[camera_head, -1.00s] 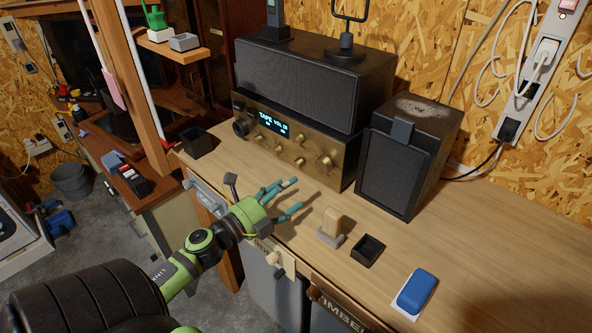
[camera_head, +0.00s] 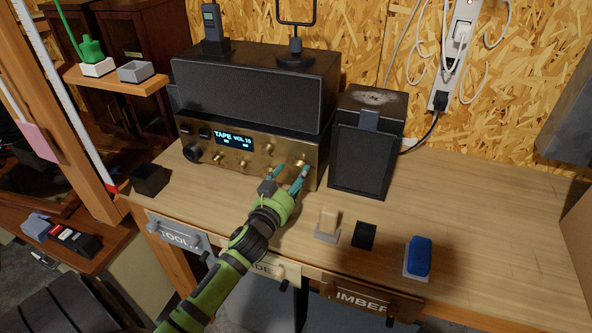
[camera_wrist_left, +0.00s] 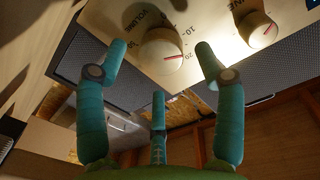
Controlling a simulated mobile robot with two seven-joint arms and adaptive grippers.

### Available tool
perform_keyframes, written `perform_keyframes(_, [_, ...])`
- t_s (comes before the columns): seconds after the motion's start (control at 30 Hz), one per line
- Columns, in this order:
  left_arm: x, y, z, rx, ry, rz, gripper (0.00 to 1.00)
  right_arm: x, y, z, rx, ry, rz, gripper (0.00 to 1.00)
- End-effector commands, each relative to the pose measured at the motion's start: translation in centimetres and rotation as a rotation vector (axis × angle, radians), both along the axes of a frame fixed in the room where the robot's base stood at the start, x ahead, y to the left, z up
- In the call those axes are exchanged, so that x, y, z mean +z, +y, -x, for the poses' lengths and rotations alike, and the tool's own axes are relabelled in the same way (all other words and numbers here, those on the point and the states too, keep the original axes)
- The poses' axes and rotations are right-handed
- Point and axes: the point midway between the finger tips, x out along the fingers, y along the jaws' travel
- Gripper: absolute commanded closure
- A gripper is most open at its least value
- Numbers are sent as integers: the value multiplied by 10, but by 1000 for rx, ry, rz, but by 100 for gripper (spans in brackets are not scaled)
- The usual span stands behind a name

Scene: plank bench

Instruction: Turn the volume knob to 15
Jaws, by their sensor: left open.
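The amplifier (camera_head: 225,160) has a brass front with several knobs and a lit display (camera_head: 234,138). The display reads TAPE and VOL, apparently 15, though the digits are small. The volume knob (camera_wrist_left: 163,52) is pale with a red mark and a printed VOLUME scale around it. In the head view the volume knob (camera_head: 301,164) is partly hidden by my fingers. My left gripper (camera_head: 291,172) is open in front of the amplifier's right end. In the left wrist view its fingers (camera_wrist_left: 160,66) stand either side of the knob; contact is unclear. My right gripper is not in view.
A large speaker (camera_head: 255,95) sits on the amplifier and a smaller one (camera_head: 360,160) stands at its right. A wooden block (camera_head: 328,221) on a grey base, a black box (camera_head: 364,235) and a blue object (camera_head: 419,257) lie near the front. The bench at right is clear.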

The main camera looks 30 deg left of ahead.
Motion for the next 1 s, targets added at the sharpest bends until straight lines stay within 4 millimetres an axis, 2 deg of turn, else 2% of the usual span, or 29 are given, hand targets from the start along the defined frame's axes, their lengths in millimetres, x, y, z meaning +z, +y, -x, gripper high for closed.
perform_keyframes(0.2, [0, 3, -19, 0, 1, -3, 31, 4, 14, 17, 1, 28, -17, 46])
perform_keyframes(0.33, [-1, 4, -21, -1, 1, -3, 31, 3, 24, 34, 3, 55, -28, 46])
perform_keyframes(0.5, [-1, 4, -21, -1, 1, -4, 31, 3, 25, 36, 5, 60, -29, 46])
perform_keyframes(0.57, [-1, 4, -21, -1, 1, -4, 55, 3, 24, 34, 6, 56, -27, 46])
perform_keyframes(0.6, [-1, 4, -21, -1, 1, -4, 71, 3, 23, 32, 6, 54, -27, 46])
perform_keyframes(0.63, [-1, 4, -21, -1, 1, -4, 83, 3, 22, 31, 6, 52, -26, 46])
perform_keyframes(0.67, [0, 4, -21, -1, 0, -4, 87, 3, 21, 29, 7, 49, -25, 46])
perform_keyframes(0.87, [1, 4, -21, -2, 2, -21, 87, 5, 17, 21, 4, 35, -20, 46])
perform_keyframes(1.0, [3, 3, -21, -1, 21, -112, 87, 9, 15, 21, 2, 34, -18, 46])
